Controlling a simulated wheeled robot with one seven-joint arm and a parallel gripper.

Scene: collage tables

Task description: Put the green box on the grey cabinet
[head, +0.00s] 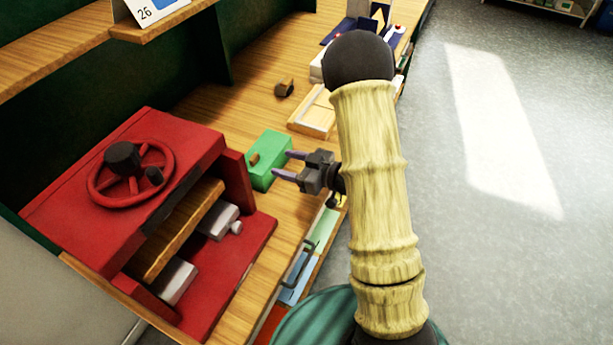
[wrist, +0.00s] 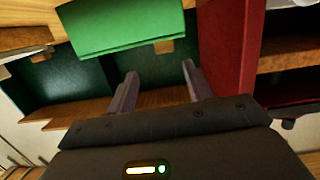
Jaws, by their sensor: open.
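The green box (head: 269,150) stands on the wooden bench top, to the right of the red press. It has a small brown wooden piece on its side. My gripper (head: 283,165) is open and empty, its two fingers pointing at the right side of the box. In the wrist view the green box (wrist: 130,25) fills the top, beyond the fingertips of my gripper (wrist: 159,74). I cannot tell whether the fingers touch it. I cannot identify a grey cabinet for certain; a plain grey panel (head: 65,295) shows at the lower left in the head view.
The red press (head: 55,185) with a handwheel stands close left of the box. A small brown piece (head: 284,88) and a wooden tray (head: 313,115) lie farther back. A shelf (head: 60,45) overhangs the bench at upper left. The grey floor (head: 510,250) at right is open.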

